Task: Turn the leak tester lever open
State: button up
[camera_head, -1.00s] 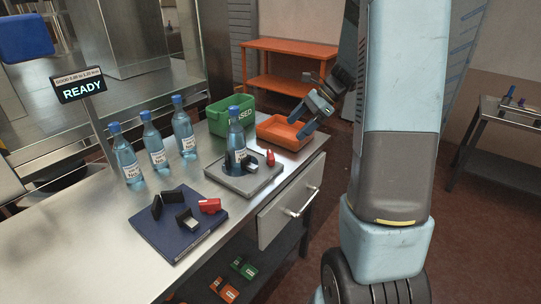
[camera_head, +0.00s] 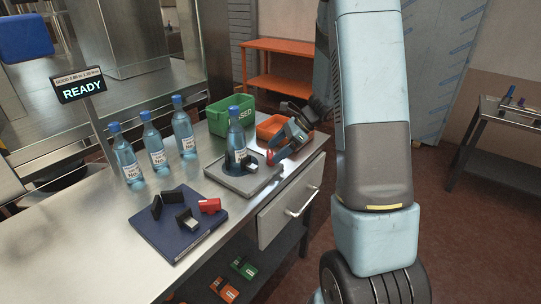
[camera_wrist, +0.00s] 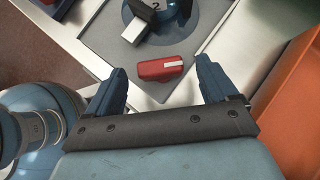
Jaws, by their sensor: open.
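The leak tester is a grey plate (camera_head: 232,182) on the steel bench, with a capped blue bottle (camera_head: 237,140) standing upright in its dark holder. Its red lever (camera_wrist: 160,67), with a white stripe on top, sits near the plate's edge in the wrist view. In the head view the lever (camera_head: 269,157) is mostly hidden behind my gripper. My gripper (camera_head: 274,150) is open and has come down at the plate's right side. In the wrist view the lever lies between and slightly beyond the fingertips of my gripper (camera_wrist: 158,72); I cannot tell whether they touch it.
A green bin (camera_head: 217,115) and an orange tray (camera_head: 268,125) stand behind the tester. Three bottles (camera_head: 157,148) stand to the left. A sign (camera_head: 79,87) reads READY.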

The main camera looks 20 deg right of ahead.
aim_at(271, 154)
jog(key=shift+x, duration=1.7)
jog(key=shift+c, duration=0.2)
jog(key=c, duration=0.9)
